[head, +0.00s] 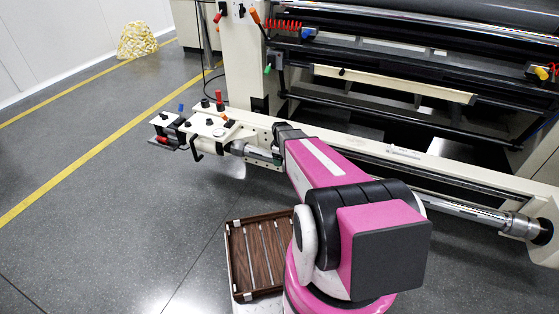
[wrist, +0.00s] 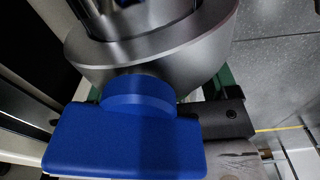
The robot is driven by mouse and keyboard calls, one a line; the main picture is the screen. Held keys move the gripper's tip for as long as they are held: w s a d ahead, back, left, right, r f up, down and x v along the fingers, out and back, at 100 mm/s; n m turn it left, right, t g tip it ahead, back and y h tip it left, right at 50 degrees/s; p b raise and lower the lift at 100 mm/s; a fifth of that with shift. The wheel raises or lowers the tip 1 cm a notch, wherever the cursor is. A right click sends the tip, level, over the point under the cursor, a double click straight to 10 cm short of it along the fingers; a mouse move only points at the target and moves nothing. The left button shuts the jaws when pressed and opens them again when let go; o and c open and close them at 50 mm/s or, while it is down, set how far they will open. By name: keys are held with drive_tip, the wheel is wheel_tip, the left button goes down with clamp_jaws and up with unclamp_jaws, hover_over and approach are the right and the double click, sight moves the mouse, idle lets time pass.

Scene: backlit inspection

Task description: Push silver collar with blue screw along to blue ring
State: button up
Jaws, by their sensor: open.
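The silver collar (wrist: 165,55) fills the upper middle of the wrist view, around a shiny bar (wrist: 125,15). The blue screw (wrist: 130,140) has a broad flat head and a round neck, and stands out from the collar towards the camera. Green parts of my open gripper (wrist: 158,92) show partly at both sides of the collar, mostly hidden behind it and the screw. I cannot tell whether they touch the collar. In the head view my arm hides the collar; a silver shaft (head: 254,152) shows left of the arm's end. I cannot make out the blue ring.
The cream machine beam (head: 450,173) runs behind my arm. A bracket plate with knobs (head: 208,128) stands at its left end. A brown slatted tray (head: 234,262) lies beside my arm's base. Open grey floor (head: 110,235) spreads to the left.

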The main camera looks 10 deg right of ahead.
drive_tip(key=shift+s+d, duration=0.9)
drive_tip(key=shift+d, duration=0.35)
drive_tip(key=shift+s+d, duration=0.9)
drive_tip(key=shift+d, duration=0.3)
idle(0.7)
drive_tip(key=shift+w+a, duration=0.1)
idle(0.3)
drive_tip(key=shift+w+a, duration=0.4)
drive_tip(key=shift+a, duration=0.1)
drive_tip(key=shift+r, duration=4.5)
